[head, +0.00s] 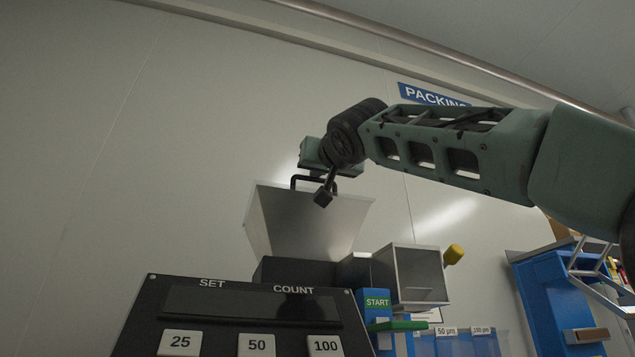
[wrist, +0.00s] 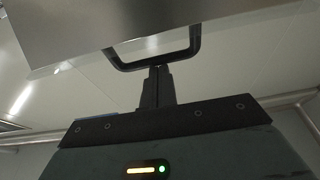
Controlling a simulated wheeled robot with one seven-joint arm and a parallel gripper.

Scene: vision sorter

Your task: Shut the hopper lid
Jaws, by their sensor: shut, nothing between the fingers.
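The hopper (head: 305,222) is a grey metal funnel in the middle of the head view. A black loop handle (head: 300,180) shows at its top rim, partly behind my wrist. No lid panel stands clearly above the rim, and the low view hides the lid's top face. In the wrist view, a metal panel (wrist: 110,25) fills the top, with the black handle (wrist: 185,54) at its lower edge. My gripper (wrist: 157,70) is shut, its fingertips at the middle of the handle bar. I cannot tell whether they touch. Its green body (head: 312,153) shows above the hopper.
A control panel (head: 250,305) with several count buttons stands in front of the hopper. A clear-sided metal box (head: 420,272), a START sign (head: 377,303) and blue bins (head: 470,345) are to the right. The wall behind is plain, with a PACKING sign (head: 425,95).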

